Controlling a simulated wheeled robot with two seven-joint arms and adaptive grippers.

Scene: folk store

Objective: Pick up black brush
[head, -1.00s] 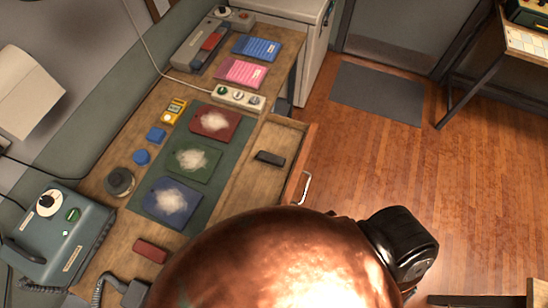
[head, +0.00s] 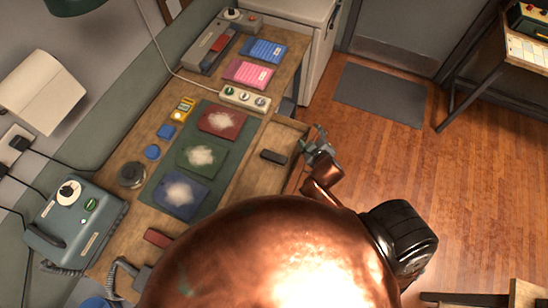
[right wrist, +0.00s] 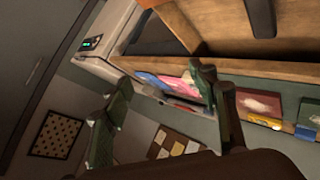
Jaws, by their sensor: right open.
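A small dark block-shaped object, seemingly the black brush (head: 273,157), lies inside the open wooden drawer (head: 288,127) at the front side of the workbench. My right gripper (head: 321,143) is just right of the drawer's front edge in the head view, apart from the brush and empty. My left gripper is in neither view.
The bench holds three coloured mats with white fluff (head: 222,121), pink and blue packets (head: 250,73), a power strip (head: 244,97) and a grey-blue machine (head: 75,220). Open wooden floor with a dark doormat (head: 380,93) lies to the right.

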